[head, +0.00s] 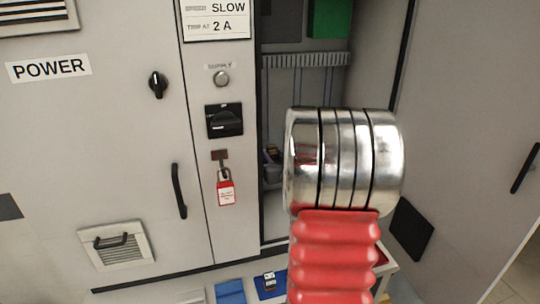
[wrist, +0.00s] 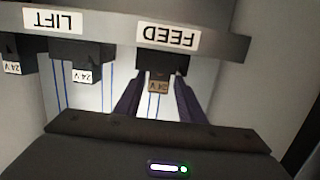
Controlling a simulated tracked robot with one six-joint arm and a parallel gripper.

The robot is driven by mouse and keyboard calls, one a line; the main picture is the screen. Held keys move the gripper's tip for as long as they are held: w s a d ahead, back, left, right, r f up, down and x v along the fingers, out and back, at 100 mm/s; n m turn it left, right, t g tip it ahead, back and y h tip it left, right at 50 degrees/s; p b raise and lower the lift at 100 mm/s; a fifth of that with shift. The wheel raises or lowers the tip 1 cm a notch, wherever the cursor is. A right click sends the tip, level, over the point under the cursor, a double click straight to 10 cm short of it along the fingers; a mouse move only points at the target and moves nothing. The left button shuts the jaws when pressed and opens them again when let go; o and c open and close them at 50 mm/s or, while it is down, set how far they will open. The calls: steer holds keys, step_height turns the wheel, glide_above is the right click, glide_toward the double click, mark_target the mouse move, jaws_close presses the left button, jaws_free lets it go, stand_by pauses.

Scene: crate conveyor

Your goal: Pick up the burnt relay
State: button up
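The burnt relay (wrist: 159,84) is in the wrist view, under the FEED label, which appears upside down. It has a dark body and a scorched brown 24 V label, and it sits in its socket on the rail. My gripper (wrist: 160,84) is open, with one dark finger on each side of the relay. I cannot tell whether either finger touches it. In the head view my silver wrist and red arm sleeve cover this part of the cabinet, so the gripper and the burnt relay are hidden there.
Another relay (wrist: 84,72) with a white 24 V label sits under LIFT, and one more (wrist: 12,66) is at the left edge. In the head view, a red padlock (head: 226,190) hangs below the supply switch (head: 224,120). A dark relay-like part (head: 269,280) lies low on blue.

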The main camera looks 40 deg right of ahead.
steer(key=shift+x, duration=0.95)
steer(key=shift+c, duration=0.6)
steer(key=c, duration=0.7)
steer(key=shift+s+r, duration=0.2)
steer(key=shift+r, duration=0.25)
step_height(320, 180, up, 6)
steer(key=s+d, duration=0.2)
steer(key=s, duration=0.4)
steer(key=s+d, duration=0.1)
steer(key=s, duration=0.5)
steer(key=s+d, duration=0.2)
steer(key=s, duration=0.4)
steer(key=shift+s+d, duration=0.3)
steer(key=shift+s, duration=0.1)
